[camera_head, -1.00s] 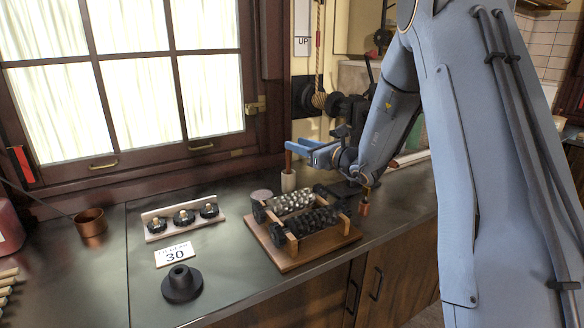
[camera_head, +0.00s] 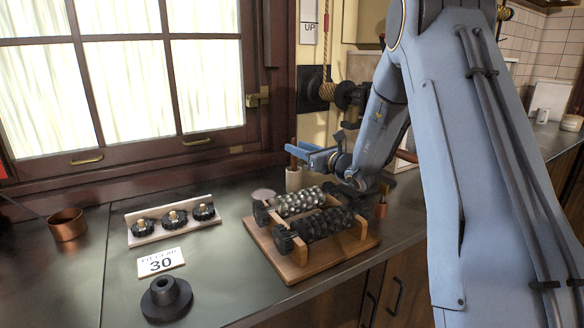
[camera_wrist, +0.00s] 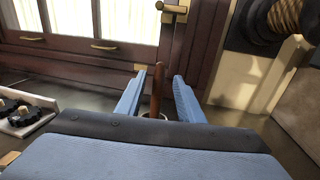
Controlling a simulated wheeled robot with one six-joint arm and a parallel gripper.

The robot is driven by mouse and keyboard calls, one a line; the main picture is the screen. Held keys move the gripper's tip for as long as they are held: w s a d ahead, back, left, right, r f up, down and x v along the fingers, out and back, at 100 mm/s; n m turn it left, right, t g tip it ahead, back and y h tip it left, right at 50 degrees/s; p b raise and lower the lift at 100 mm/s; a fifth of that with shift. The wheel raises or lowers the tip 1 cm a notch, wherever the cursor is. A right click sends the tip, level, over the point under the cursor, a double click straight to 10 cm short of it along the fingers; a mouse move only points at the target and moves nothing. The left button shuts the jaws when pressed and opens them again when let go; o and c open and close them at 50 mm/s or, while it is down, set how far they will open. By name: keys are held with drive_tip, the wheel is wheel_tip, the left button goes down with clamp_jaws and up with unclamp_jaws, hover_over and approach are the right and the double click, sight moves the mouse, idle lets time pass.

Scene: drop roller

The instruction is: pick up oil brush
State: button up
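The oil brush (camera_head: 294,160) stands upright with its brown handle out of a pale cup (camera_head: 293,180), behind the roller stand. My gripper (camera_head: 298,149) is at the handle's height, its blue fingers pointing toward the window. In the wrist view my gripper (camera_wrist: 158,78) is open, with one finger on each side of the brown handle of the oil brush (camera_wrist: 156,92). Gaps show between the handle and both fingers. The brush's lower end is hidden in the cup, and my gripper's body hides most of the cup in the wrist view.
A wooden stand (camera_head: 290,271) with two metal rollers (camera_head: 322,223) is in front of the cup. A copper pot (camera_head: 67,224) is farther left. The window wall is behind.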

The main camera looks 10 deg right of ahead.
drive_tip(key=p+x, duration=0.1)
drive_tip(key=x, duration=0.5)
drive_tip(key=shift+p, duration=0.4)
drive_tip(key=shift+w+a, duration=0.1)
drive_tip(key=shift+a, duration=0.05)
clamp_jaws()
